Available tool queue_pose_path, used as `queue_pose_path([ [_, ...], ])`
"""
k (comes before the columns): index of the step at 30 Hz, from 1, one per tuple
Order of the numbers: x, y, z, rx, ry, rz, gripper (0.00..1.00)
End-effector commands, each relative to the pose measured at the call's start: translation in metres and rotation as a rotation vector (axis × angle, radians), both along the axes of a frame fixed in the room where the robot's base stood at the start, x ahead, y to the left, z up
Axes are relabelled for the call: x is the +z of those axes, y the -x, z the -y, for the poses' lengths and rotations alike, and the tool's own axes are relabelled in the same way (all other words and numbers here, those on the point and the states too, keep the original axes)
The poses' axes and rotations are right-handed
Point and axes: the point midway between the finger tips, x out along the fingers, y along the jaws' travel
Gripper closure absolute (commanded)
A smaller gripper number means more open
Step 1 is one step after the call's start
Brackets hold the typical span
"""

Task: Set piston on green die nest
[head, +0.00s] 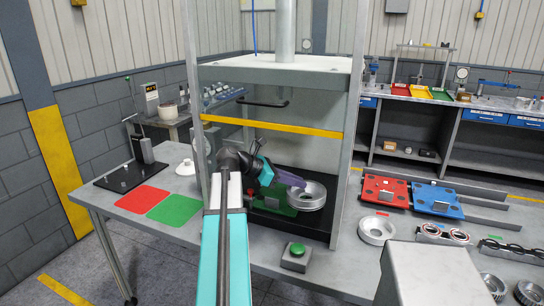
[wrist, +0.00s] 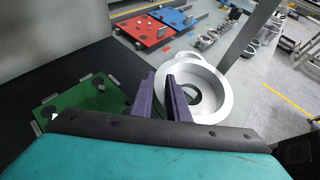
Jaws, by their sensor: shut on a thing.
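The piston, a silver ring-shaped cup (head: 316,202), is at the right side of the press bay in the head view. In the wrist view the piston (wrist: 222,95) is right of centre. My gripper (head: 297,183), with purple fingers, is shut on its near rim; the fingers (wrist: 168,88) show in the wrist view. The green die nest (head: 268,205) lies on the black press bed, left of the piston and partly hidden by my arm. In the wrist view the green nest (wrist: 88,112) is at the left, apart from the piston.
The press frame's posts and yellow bar (head: 272,127) surround my arm. A green button box (head: 293,259) stands in front. Another silver ring (head: 377,231) lies on the bench to the right, near red (head: 384,193) and blue (head: 437,201) plates. Red and green mats (head: 174,210) lie left.

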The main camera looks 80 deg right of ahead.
Motion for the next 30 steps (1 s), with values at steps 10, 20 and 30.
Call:
queue_pose_path([
  [10, 0.006, -0.039, 0.068, 0.124, -0.002, -0.005, 1.00],
  [20, -0.006, -0.080, 0.125, 0.244, -0.006, 0.001, 1.00],
  [30, -0.023, -0.111, 0.159, 0.329, -0.007, 0.014, 1.00],
])
